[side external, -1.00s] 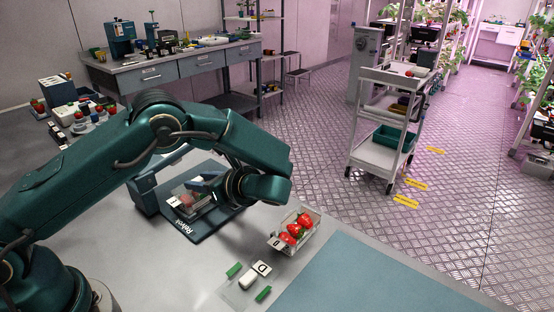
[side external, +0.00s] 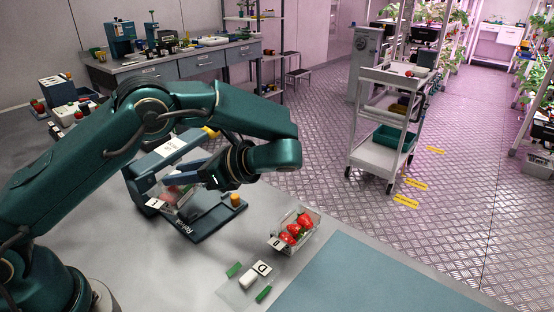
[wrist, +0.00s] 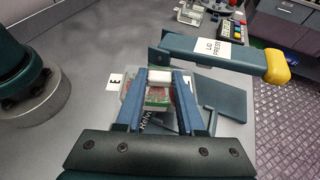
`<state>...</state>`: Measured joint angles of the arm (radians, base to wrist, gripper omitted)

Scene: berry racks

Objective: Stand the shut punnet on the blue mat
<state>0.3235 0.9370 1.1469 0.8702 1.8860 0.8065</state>
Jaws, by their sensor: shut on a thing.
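My gripper (wrist: 166,105) is shut on the white block on top of a clear punnet (wrist: 158,97), which has red berries and green at its edge. In the side external view my gripper (side external: 190,184) and this punnet (side external: 172,196) are over the lid press base, partly hidden by my fingers and the press. The punnet appears a little above the base; the exact gap cannot be told. The blue mat (side external: 385,280) lies bare at the front right of the table.
The lid press (side external: 165,155) has its yellow-handled lever raised beside my gripper. An open punnet of strawberries (side external: 293,232) stands between press and mat. A clear lid with a white block (side external: 248,282) and green clips lies near card D (side external: 262,268). Card E (wrist: 115,80) stands beside the press.

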